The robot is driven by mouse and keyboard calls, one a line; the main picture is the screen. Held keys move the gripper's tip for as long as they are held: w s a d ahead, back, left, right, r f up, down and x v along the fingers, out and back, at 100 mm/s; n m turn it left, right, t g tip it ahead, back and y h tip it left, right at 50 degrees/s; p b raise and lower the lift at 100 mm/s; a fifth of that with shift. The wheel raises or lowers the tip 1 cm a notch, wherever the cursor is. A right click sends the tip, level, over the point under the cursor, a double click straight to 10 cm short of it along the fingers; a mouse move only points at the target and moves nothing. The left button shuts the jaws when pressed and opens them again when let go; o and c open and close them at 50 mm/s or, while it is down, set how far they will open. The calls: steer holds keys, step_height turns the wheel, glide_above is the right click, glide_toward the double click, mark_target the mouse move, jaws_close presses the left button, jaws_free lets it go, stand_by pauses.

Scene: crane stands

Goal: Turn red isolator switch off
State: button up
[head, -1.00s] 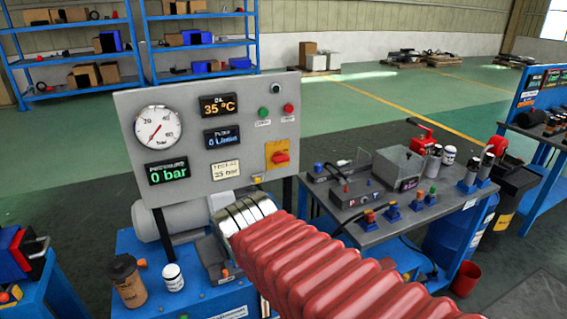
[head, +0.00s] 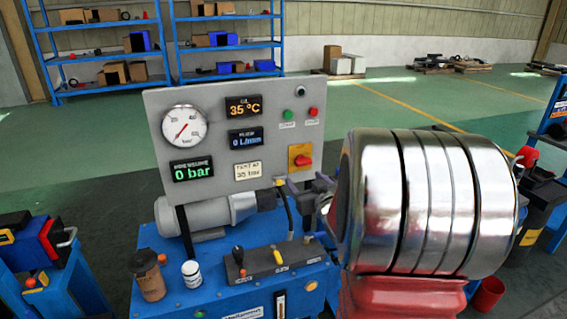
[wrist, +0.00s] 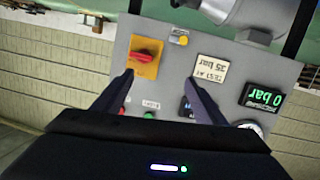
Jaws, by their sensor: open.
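The red isolator switch (head: 302,160) sits on a yellow plate at the lower right of the grey panel (head: 222,107). Its red handle looks roughly horizontal. In the wrist view the panel appears upside down, and the switch (wrist: 143,57) is at the upper left, beyond the left fingertip. My gripper (wrist: 161,80) is open and empty, with its two dark fingers spread in front of the panel. In the head view my gripper (head: 308,190) is small and partly hidden by my large silver wrist link, just below the switch.
Green (head: 288,116) and red (head: 313,112) buttons are above the switch. A gauge (head: 185,127) and displays fill the panel's left. A valve block (head: 262,262), bottle (head: 148,275) and jar (head: 191,273) stand on the blue bench below.

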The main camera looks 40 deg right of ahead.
mark_target(305, 164)
steer(key=s+d+f+t, duration=0.2)
steer(key=d, duration=0.3)
steer(key=shift+s+d+f+t+y, duration=0.15)
steer(key=shift+d+f+t+y, duration=0.15)
steer(key=x, duration=1.4)
steer(key=shift+f, duration=0.1)
steer(key=shift+s, duration=0.1)
steer(key=shift+c, duration=0.5)
steer(key=c, duration=0.9)
steer(key=shift+c, duration=0.3)
